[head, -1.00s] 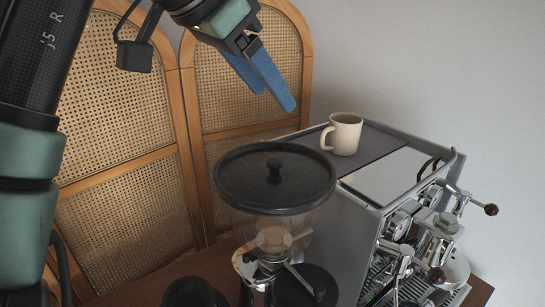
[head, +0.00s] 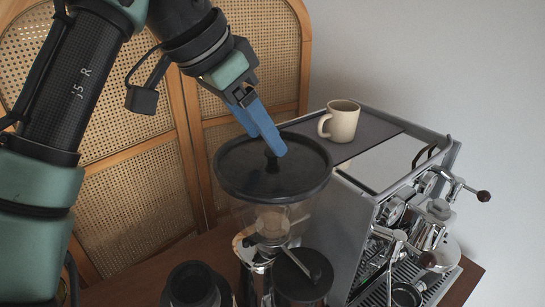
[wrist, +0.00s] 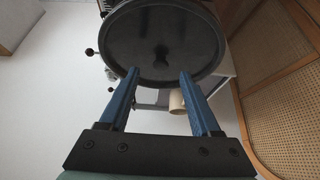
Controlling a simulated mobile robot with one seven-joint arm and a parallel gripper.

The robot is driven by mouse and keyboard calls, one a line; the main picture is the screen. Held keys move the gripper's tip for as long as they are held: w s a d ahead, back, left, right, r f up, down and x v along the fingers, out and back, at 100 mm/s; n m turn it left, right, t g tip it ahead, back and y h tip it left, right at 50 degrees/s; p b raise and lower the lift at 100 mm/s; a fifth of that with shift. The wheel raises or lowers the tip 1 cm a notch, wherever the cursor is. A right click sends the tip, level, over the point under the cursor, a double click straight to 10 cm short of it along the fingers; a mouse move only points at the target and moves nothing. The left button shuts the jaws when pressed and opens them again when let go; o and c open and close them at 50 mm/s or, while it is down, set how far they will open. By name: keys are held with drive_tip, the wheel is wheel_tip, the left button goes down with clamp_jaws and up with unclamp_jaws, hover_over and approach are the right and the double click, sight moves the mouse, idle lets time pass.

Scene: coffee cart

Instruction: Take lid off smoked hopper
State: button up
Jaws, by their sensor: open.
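The smoked hopper (head: 262,216) stands on the grinder, left of the espresso machine. Its round black lid (head: 235,180) sits on top, with a small knob (head: 271,163) at the centre. My gripper (head: 277,147) has blue fingers and is above the lid, with its tips close to the knob in the head view. In the wrist view, my gripper (wrist: 158,75) is open and empty. There the lid (wrist: 130,35) fills the top middle, and its knob (wrist: 161,54) shows beyond the fingertips, in line with the gap between them.
The espresso machine (head: 385,178) stands right of the hopper, with a cream mug (head: 343,122) on its top mat (head: 380,133). Round black containers (head: 192,287) are at the front. A cane screen (head: 140,170) stands behind, with a plain wall at right.

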sight(268, 152)
drive_tip(key=x, duration=0.3)
drive_tip(key=shift+f+p, duration=0.1)
drive_tip(key=shift+p, duration=0.2)
drive_tip(key=shift+c, duration=0.2)
clamp_jaws()
